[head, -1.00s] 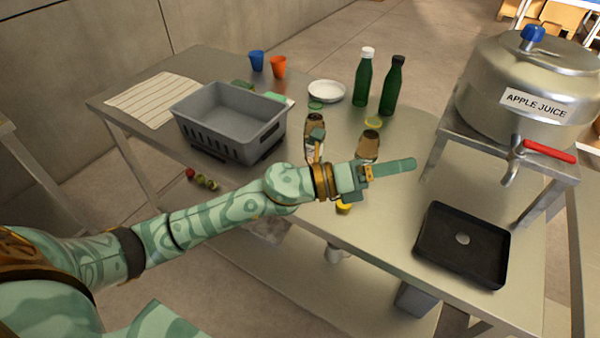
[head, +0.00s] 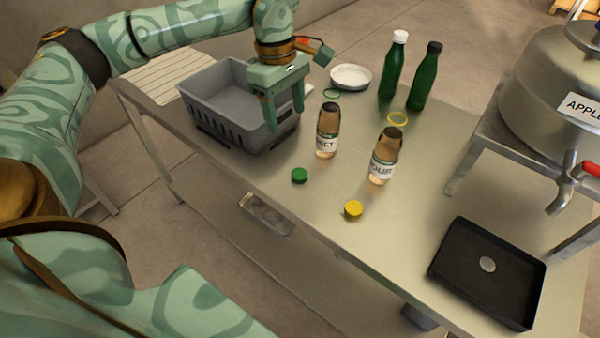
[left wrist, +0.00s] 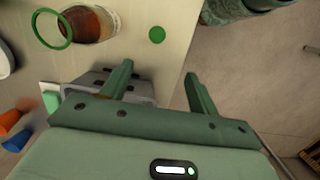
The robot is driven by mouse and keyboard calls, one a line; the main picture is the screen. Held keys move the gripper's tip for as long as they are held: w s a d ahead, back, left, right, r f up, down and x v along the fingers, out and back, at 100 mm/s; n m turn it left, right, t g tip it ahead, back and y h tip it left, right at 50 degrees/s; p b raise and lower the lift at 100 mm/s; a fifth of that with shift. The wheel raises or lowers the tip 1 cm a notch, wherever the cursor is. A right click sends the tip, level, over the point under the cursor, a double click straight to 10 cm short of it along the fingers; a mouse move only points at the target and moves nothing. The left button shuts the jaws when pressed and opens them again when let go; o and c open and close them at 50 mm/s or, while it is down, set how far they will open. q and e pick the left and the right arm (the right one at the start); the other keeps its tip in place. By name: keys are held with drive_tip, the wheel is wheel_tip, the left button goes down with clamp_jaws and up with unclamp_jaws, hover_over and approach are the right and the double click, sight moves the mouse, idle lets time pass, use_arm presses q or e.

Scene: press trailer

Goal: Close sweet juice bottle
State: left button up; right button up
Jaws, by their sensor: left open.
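The sweet juice bottle (head: 327,132) stands upright on the table, open-topped, its label partly readable as "ET". It also shows in the left wrist view (left wrist: 95,24). A green cap (head: 299,175) lies on the table in front of it, apart from it; the left wrist view shows this cap (left wrist: 157,34) too. My left gripper (head: 284,117) is open and empty, fingers pointing down, left of the bottle and by the grey crate's right end. Its two fingers show apart in the left wrist view (left wrist: 159,69). My right gripper is not in view.
A second bottle (head: 384,157) and a yellow cap (head: 353,209) stand to the right. A grey crate (head: 215,122) is at left. Green bottles (head: 394,68), a white dish (head: 351,77) and green (head: 332,94) and yellow rings (head: 397,118) are behind. A black tray (head: 455,285) is at front right.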

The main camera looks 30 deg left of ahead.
use_arm(q)
drive_tip(key=b, duration=0.3)
hover_over(299, 173)
drive_tip(key=a, duration=0.1)
drive_tip(key=f, duration=1.1)
drive_tip(key=shift+s+a, duration=0.1)
drive_tip(key=shift+s, duration=0.2)
drive_tip(key=f, duration=0.1)
drive_tip(key=f+b, duration=0.1)
drive_tip(key=f, duration=0.1)
drive_tip(key=d+f+b, duration=0.1)
drive_tip(key=f, duration=0.1)
drive_tip(key=shift+w+f, duration=0.15)
drive_tip(key=shift+w, duration=0.2)
drive_tip(key=c, duration=1)
